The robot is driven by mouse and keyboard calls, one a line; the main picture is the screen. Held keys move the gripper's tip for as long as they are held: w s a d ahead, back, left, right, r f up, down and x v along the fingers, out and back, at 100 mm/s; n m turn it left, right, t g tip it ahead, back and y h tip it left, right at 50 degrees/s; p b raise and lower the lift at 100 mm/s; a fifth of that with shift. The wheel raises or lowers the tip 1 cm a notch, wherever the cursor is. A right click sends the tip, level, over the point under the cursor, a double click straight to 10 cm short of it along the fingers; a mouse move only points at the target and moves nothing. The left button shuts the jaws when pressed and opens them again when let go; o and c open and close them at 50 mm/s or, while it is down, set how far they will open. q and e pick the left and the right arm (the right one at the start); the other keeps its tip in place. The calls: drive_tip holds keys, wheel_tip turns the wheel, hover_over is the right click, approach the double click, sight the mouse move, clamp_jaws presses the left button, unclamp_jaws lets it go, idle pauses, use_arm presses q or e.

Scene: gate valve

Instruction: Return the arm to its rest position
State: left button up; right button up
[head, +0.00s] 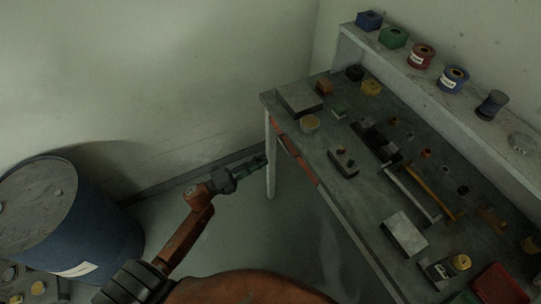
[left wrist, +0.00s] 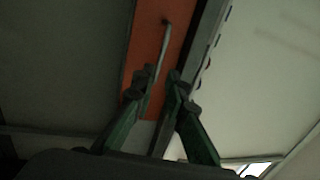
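My left arm reaches in from the bottom left in the head view. My left gripper (head: 252,166) is in the air beside the near left leg of the workbench (head: 345,205). In the left wrist view the two green fingers of the left gripper (left wrist: 161,78) show a narrow gap between their tips, with nothing held. Beyond them is an orange panel (left wrist: 158,40) with a thin metal handle. My right gripper is in neither view, and no gate valve can be made out.
A blue drum (head: 95,228) stands at the left by the wall. The workbench carries several small parts, blocks and tools. A shelf (head: 440,100) behind holds spools. The floor between drum and workbench is clear.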

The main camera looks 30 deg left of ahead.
use_arm(q)
drive_tip(key=shift+s+a+f, duration=0.1)
drive_tip(key=shift+s+a, duration=0.1)
drive_tip(key=shift+s, duration=0.2)
